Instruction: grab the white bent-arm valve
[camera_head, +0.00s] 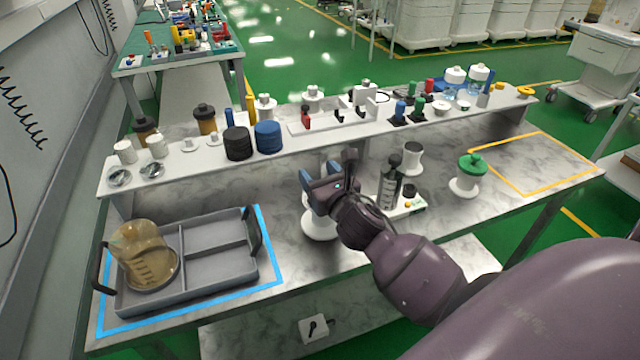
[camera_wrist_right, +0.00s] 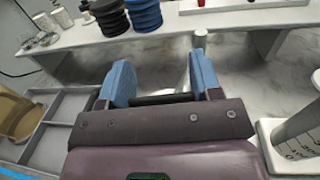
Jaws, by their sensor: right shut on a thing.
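My right gripper (camera_head: 322,178) is over the middle of the marble bench, with its blue fingers pointing away from me. It is shut on a white thing with a round base (camera_head: 319,224), which I take to be the white bent-arm valve. The gripper and wrist hide most of its upper part. In the right wrist view, the blue fingers of the gripper (camera_wrist_right: 160,68) stand apart, and a pale short post (camera_wrist_right: 200,39) shows just beyond the right finger. I cannot tell whether the base touches the bench. My left gripper is not in view.
A shelf (camera_head: 200,158) with several parts runs behind. The yellow-taped area (camera_head: 535,150) is clear.

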